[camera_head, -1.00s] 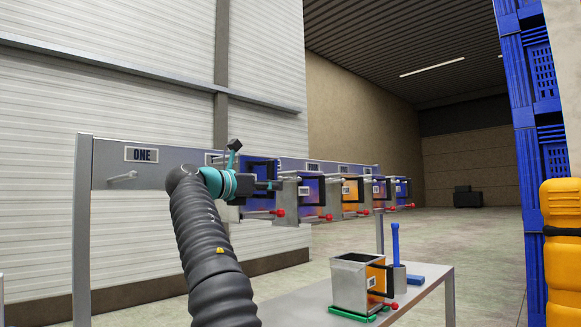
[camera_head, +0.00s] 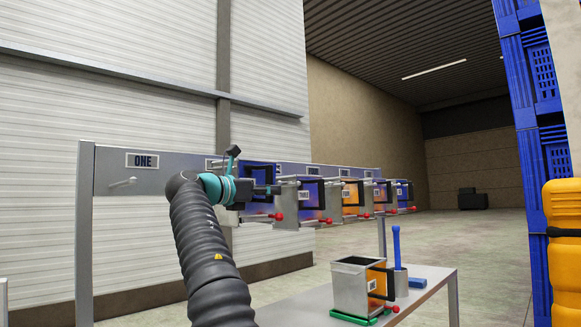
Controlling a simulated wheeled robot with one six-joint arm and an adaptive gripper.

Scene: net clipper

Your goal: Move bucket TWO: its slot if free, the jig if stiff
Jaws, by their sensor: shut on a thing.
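My gripper (camera_head: 266,190) is shut at the top of a bucket with a dark blue face (camera_head: 259,209), the leftmost hanging at the rail. Its number is hidden, so I cannot read it as TWO. My arm hides part of it, and I cannot tell whether it still rests on its slot pins. A red-knobbed lever shows at its lower right. The rail (camera_head: 107,190) carries a ONE plate over an empty pin; the plate right of it is mostly covered by my arm. A green jig base (camera_head: 345,317) on the bench holds a metal bucket with an orange face (camera_head: 378,282).
Several buckets with orange or blue faces hang close to the right, the nearest being a metal bucket (camera_head: 289,206). The bench (camera_head: 431,284) also bears a blue-handled tool in a cup (camera_head: 397,245) and a blue block (camera_head: 417,282). Blue crates (camera_head: 537,150) stand at right.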

